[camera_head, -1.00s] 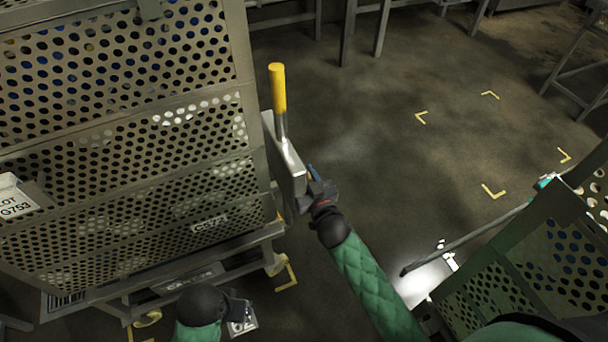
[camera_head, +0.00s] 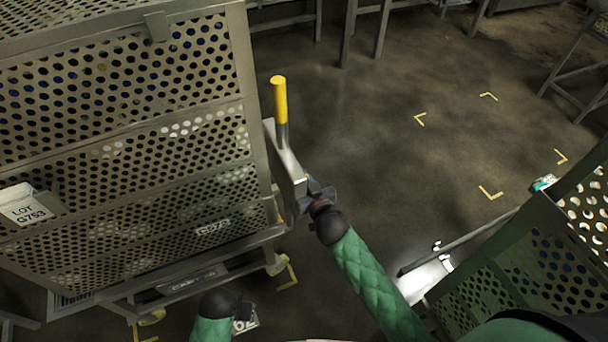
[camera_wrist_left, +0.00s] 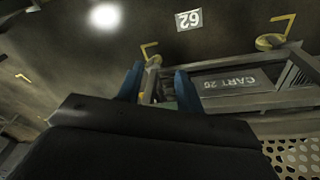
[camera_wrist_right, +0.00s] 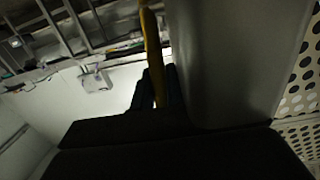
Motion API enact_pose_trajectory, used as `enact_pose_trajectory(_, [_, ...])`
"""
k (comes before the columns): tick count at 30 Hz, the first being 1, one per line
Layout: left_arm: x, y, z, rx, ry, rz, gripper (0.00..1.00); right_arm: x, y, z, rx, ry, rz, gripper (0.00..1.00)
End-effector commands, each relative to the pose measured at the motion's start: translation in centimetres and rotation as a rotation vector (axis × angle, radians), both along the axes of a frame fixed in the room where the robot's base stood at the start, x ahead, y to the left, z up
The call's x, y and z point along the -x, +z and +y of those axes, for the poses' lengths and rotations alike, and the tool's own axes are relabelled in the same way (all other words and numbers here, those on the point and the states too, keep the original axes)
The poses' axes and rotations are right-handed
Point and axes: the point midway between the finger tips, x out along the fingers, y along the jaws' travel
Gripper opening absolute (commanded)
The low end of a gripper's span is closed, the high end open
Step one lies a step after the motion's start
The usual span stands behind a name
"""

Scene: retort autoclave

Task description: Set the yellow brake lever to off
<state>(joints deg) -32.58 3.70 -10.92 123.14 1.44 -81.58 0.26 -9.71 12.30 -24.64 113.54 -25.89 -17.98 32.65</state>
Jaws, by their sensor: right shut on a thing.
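A perforated metal cart (camera_head: 130,155) fills the left of the head view. An upright handle with a yellow grip (camera_head: 280,100) rises from a grey metal bracket (camera_head: 288,172) on its right side. My right gripper (camera_head: 322,190) is beside the bracket's lower right end, below and apart from the yellow grip. In the right wrist view, its fingers (camera_wrist_right: 156,88) are closed around a yellow bar (camera_wrist_right: 150,45), which looks like the brake lever; the gripper hides it in the head view. My left gripper (camera_head: 242,308) is low by the cart's front; its fingers (camera_wrist_left: 158,85) are apart and empty.
The cart has a LOT G753 label (camera_head: 24,205) and casters (camera_head: 277,264). A second perforated cart (camera_head: 520,240) stands at the lower right. Yellow corner marks (camera_head: 490,192) lie on open floor between them. Metal frames (camera_head: 365,25) stand at the back.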

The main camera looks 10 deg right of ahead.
Motion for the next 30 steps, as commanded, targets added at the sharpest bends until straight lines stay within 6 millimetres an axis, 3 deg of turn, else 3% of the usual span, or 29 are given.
enact_pose_trajectory(14, [0.8,-10.0,1.3,-0.030,0.005,0.018,0.36,-0.7,0.8,0.2,0.025,-0.001,0.076,0.00])
enact_pose_trajectory(30, [3.5,-20.2,3.3,-0.053,0.002,0.003,0.36,-1.4,1.3,0.4,0.052,0.000,0.161,0.00])
